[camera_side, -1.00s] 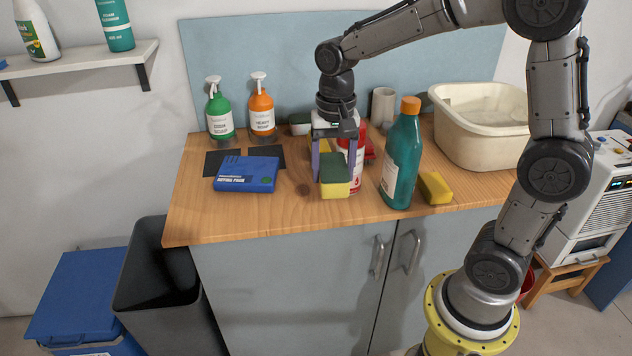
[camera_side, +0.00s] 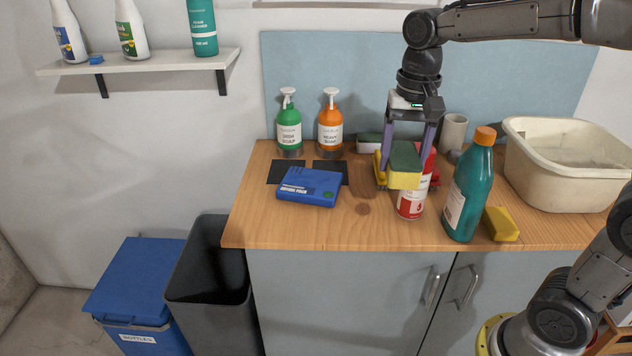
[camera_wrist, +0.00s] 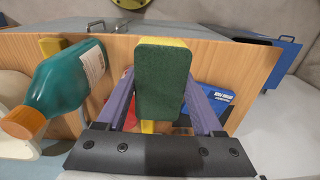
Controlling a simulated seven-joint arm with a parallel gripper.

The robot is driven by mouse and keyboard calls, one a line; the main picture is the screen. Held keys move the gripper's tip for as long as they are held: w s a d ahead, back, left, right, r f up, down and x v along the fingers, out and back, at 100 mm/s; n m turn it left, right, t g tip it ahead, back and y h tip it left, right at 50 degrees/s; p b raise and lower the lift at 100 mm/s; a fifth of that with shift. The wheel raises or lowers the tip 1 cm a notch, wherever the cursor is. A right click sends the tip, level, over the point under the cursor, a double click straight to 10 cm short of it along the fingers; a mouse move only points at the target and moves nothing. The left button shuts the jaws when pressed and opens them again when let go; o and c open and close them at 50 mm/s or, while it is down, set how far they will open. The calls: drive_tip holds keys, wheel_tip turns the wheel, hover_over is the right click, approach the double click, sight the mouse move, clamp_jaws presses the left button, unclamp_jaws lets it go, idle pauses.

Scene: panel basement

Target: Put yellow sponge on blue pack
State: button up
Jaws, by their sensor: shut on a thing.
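My gripper (camera_side: 406,150) is shut on a yellow sponge (camera_side: 403,181) with a dark green scouring top. It holds the sponge above the counter, to the right of the blue pack. In the wrist view the green face of the held sponge (camera_wrist: 163,80) fills the space between my fingers (camera_wrist: 160,95). The blue pack (camera_side: 309,186) lies flat on the counter with nothing on it; it is partly hidden behind a finger in the wrist view (camera_wrist: 212,97). A plain yellow sponge (camera_side: 502,224) lies on the counter right of the teal bottle.
A teal bottle (camera_side: 468,190) and a red-and-white can (camera_side: 411,204) stand close by the held sponge. Green (camera_side: 289,130) and orange (camera_side: 330,128) soap bottles stand behind the pack. A yellow item (camera_side: 379,168) shows partly behind the held sponge. A cream basin (camera_side: 540,180) stands at right.

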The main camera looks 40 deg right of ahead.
drive_tip(key=w, duration=0.7)
hover_over(322, 189)
drive_tip(key=f, duration=1)
drive_tip(key=shift+s+f, duration=0.3)
drive_tip(key=shift+s, duration=0.1)
drive_tip(key=shift+w+f, duration=0.25)
drive_tip(key=shift+f, duration=0.1)
drive_tip(key=shift+w+f, duration=0.1)
drive_tip(key=shift+f, duration=1.5)
drive_tip(key=shift+f, duration=0.2)
drive_tip(key=o, duration=1.3)
drive_tip(key=shift+r, duration=0.15)
